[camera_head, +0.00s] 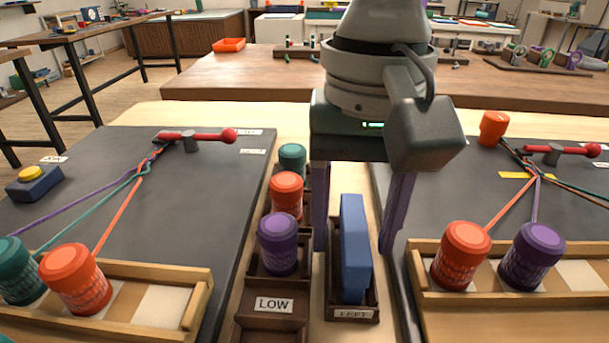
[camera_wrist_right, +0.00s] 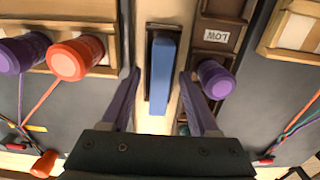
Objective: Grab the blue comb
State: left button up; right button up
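The blue comb (camera_head: 355,247) stands upright in a small dark wooden holder (camera_head: 352,314) with a label on its front. In the right wrist view, the comb (camera_wrist_right: 161,75) lies between the fingers and reaches toward the gripper body. My right gripper (camera_head: 354,249) is open with purple fingers pointing down. One finger is on each side of the comb, with a visible gap on both sides in the right wrist view (camera_wrist_right: 160,73). My left gripper is not in view.
A rack labelled LOW (camera_head: 272,305) stands just left of the comb, holding purple (camera_head: 278,244), orange (camera_head: 286,193) and teal (camera_head: 292,158) spools close to my finger. Dark boards with cords and wooden trays (camera_head: 180,303) lie on both sides.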

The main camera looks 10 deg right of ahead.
grip_shut()
dwell(0.6)
